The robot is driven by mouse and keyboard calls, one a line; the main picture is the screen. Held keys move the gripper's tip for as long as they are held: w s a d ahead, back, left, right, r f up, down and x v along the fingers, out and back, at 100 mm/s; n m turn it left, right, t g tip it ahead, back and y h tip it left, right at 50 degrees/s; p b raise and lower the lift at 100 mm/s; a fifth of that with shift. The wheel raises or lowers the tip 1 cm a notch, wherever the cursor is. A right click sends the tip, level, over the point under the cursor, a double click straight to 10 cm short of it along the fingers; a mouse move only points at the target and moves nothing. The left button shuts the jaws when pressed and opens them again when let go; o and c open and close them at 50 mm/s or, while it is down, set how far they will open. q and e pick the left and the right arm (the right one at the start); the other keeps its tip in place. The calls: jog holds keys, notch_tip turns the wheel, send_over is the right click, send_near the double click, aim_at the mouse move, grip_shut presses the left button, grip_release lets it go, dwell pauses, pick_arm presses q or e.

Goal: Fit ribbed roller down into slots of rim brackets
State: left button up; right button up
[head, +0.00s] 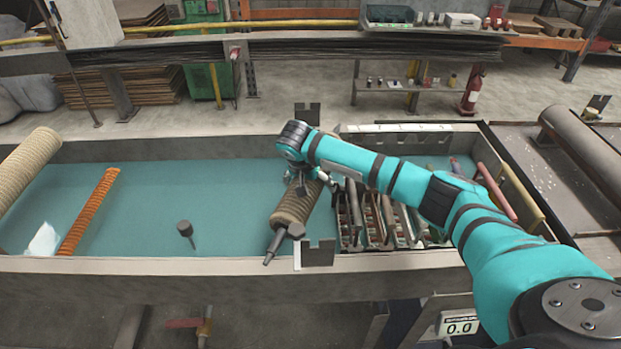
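The ribbed roller (293,210) is tan with a dark shaft and lies slantwise over the tank. Its near shaft end points down and left, to the left of the near rim bracket (318,255). That bracket is a grey notched plate on the near rim. The far rim bracket (307,113) stands on the far rim, behind my wrist. My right arm reaches in from the right, and its gripper (309,184) is at the upper part of the roller. The fingers are partly hidden, so its grip is unclear. The roller's far end is hidden behind my arm. My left gripper is out of view.
The long tank (150,265) has a teal bottom holding an orange ribbed rod (88,212) and a dark knob on a stem (186,231). A large tan roll (28,165) crosses its left end. Dark slotted racks (375,215) fill the space right of the roller.

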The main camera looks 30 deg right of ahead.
jog(key=c, duration=1.4)
jog(key=shift+r, duration=0.1)
jog(key=shift+c, duration=0.7)
jog(key=shift+r, duration=0.1)
